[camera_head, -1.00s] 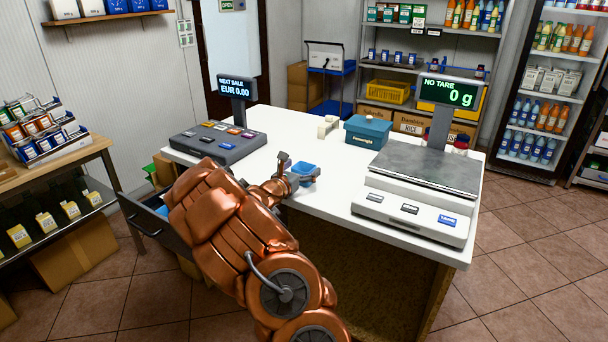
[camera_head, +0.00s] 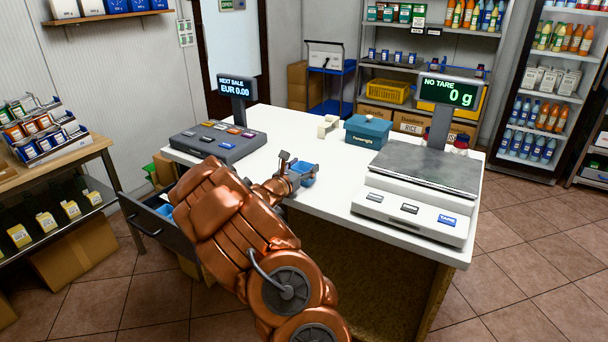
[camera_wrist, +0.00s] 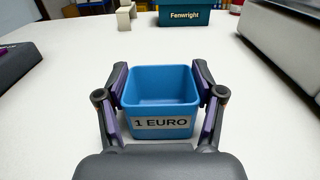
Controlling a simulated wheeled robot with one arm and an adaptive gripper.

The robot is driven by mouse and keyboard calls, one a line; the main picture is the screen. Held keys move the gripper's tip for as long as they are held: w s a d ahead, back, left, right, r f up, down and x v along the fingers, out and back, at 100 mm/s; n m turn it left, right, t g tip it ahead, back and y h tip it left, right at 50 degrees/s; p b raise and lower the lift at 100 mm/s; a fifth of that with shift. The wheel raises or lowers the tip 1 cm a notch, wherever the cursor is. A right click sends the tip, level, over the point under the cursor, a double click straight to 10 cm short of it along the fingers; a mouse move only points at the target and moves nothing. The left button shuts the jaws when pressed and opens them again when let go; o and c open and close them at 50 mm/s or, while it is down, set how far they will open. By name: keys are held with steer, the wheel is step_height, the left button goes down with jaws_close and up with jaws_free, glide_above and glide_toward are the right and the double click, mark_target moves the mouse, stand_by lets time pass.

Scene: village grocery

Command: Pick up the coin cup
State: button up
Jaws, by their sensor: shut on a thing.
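The coin cup (camera_wrist: 160,108) is a small square blue cup with a white "1 EURO" label, upright and empty as far as the wrist view shows. My gripper (camera_wrist: 160,92) is shut on it, with one finger pressed to its left side and one to its right. In the head view the cup (camera_head: 308,180) shows at the left front part of the white counter (camera_head: 325,225), partly hidden by my gripper (camera_head: 296,170). I cannot tell whether its base touches the counter.
A cash register keypad (camera_head: 217,141) stands at the left, and a scale (camera_head: 420,185) reading 0 g at the right. Behind the cup are a teal Fenwright box (camera_head: 367,132) and a small cream object (camera_head: 327,126). An open drawer (camera_head: 150,222) juts out at the left.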

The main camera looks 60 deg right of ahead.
steer(key=shift+r, duration=0.1)
steer(key=shift+r, duration=0.85)
steer(key=shift+r+b, duration=0.4)
steer(key=shift+r, duration=0.55)
steer(key=s+a+r+b, duration=0.1)
steer(key=s+a+b, duration=0.2)
steer(key=s+a, duration=0.7)
steer(key=shift+s+a+r+b, duration=0.2)
steer(key=shift+a+b, duration=0.15)
steer(key=shift+a, duration=0.75)
steer(key=shift+w, duration=0.1)
